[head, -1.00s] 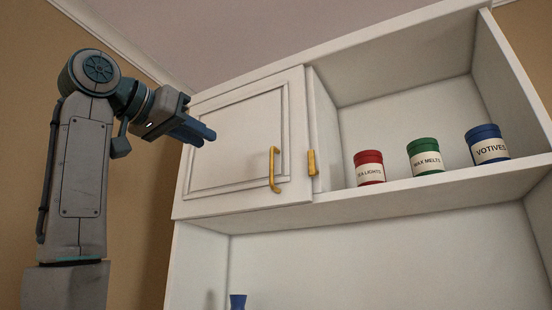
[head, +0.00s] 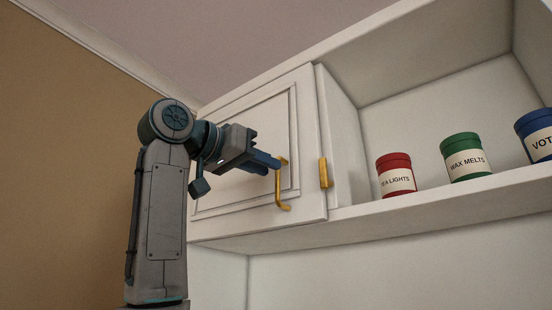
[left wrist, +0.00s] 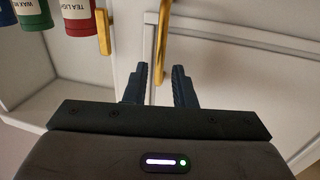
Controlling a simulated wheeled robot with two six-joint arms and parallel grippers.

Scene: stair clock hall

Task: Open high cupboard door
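The white panelled high cupboard door (head: 245,175) looks shut. Its brass handle (head: 280,192) is upright near the door's right edge. My left gripper (head: 278,163) is at the upper part of this handle, with its blue fingers pointing at the door. In the left wrist view the two fingers (left wrist: 160,70) are apart, and the handle (left wrist: 161,45) shows between them in the picture. I cannot tell whether they touch it. My right gripper is in neither view.
The open shelf (head: 440,195) beyond holds a red tin (head: 396,174), a green tin (head: 466,156) and a blue tin (head: 536,135). A tan wall (head: 60,150) is at the left.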

